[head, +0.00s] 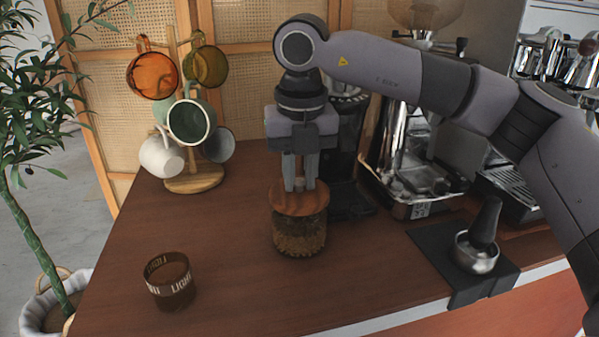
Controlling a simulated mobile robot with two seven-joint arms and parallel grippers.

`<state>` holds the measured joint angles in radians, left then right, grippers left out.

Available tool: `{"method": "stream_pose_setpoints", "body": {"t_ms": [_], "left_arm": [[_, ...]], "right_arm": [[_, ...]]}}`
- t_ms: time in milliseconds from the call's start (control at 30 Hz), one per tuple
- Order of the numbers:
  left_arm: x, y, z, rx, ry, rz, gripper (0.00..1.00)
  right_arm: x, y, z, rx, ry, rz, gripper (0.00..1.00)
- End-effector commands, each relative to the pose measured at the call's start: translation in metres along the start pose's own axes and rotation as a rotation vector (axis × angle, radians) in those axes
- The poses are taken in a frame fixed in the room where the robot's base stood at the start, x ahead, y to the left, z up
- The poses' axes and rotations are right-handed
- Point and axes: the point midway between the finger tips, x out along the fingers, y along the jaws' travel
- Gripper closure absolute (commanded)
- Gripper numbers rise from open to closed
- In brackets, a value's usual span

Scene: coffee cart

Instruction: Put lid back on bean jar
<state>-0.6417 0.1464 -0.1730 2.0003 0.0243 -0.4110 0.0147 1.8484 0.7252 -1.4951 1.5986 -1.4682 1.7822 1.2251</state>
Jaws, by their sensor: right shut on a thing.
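The bean jar (299,236) is glass, filled with brown beans, and stands upright on the wooden counter in the middle of the head view. The round wooden lid (283,199) is at the jar's mouth and looks roughly level; I cannot tell if it is fully seated. My right gripper (300,186) points straight down above the jar, its fingers shut on the small knob at the lid's centre. My left gripper is not in view.
A mug tree (193,183) with several mugs stands at the back left. A dark labelled cup (170,283) is at the front left.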

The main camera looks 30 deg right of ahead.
Motion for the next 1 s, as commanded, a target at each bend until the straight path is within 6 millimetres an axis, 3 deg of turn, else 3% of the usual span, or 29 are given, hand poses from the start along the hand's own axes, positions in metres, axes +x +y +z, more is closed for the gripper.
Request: {"method": "stream_pose_setpoints", "body": {"t_ms": [367,400,467,667,767,1000], "left_arm": [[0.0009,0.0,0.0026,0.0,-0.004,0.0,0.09],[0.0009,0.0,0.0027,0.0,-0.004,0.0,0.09],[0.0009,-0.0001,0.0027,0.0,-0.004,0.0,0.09],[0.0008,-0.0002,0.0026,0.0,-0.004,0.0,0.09],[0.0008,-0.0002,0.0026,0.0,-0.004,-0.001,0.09],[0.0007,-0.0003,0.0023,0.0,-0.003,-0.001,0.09]], "right_arm": [[0.0002,0.0001,0.0,0.0,0.0,0.0,1.0],[0.0002,0.0001,-0.0001,0.0,0.0,0.0,0.68],[0.0001,0.0001,-0.0001,0.0,0.0,0.0,0.48],[0.0002,0.0,-0.0001,0.0,0.0,0.0,0.47],[0.0003,0.0,-0.0001,0.0,0.0,0.0,0.22],[0.0003,0.0,-0.0001,0.0,0.0,0.0,0.22]]}}
